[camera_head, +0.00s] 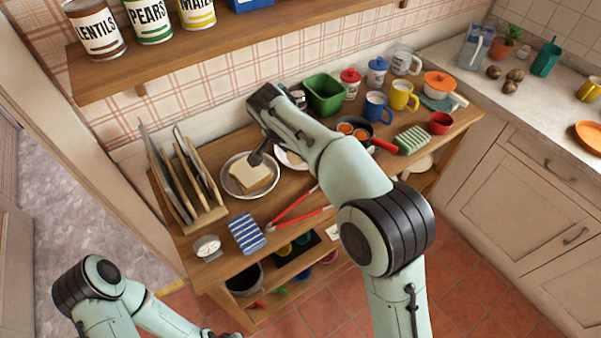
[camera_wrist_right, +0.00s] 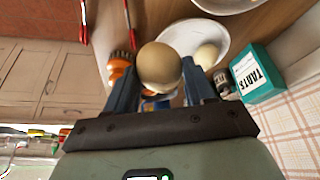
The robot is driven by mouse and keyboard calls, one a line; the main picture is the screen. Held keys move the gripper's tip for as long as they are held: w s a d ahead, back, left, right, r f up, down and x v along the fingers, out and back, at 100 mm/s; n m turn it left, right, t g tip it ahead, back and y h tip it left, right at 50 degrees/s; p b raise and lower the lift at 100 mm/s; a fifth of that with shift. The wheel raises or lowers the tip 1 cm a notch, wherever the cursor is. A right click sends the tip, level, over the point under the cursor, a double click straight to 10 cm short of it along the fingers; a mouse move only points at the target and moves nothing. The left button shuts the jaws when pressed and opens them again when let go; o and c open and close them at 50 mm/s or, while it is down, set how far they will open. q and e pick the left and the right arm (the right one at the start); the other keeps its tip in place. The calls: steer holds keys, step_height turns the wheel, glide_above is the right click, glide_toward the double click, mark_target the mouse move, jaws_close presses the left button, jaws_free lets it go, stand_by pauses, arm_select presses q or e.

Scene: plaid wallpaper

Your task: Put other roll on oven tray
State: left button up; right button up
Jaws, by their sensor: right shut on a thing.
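My right gripper (camera_wrist_right: 160,88) is shut on a round tan roll (camera_wrist_right: 160,66), which sits between its two fingers in the right wrist view. Another pale roll (camera_wrist_right: 207,54) lies on a white plate (camera_wrist_right: 217,31) just beyond the fingers. In the head view my right arm reaches over the wooden table and hides the held roll and much of the white plate (camera_head: 291,160). My left arm is low at the left; its gripper is out of the frame. I cannot pick out an oven tray with certainty.
Red-handled tongs (camera_head: 292,208), a striped cloth (camera_head: 246,234) and a green bin (camera_head: 324,94) are on the table. A teal box (camera_wrist_right: 259,79) is near the gripper. A shelf (camera_head: 180,48) hangs above.

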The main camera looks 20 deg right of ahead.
glide_above(299, 183)
steer(key=s+a, duration=0.1)
step_height(299, 183, down, 6)
steer(key=f, duration=0.1)
steer(key=shift+a+f+b, duration=0.1)
steer(key=shift+f+b, duration=0.35)
steer(key=shift+f, duration=2.25)
steer(key=shift+f, duration=0.15)
steer(key=o, duration=0.7)
steer(key=shift+o, duration=0.2)
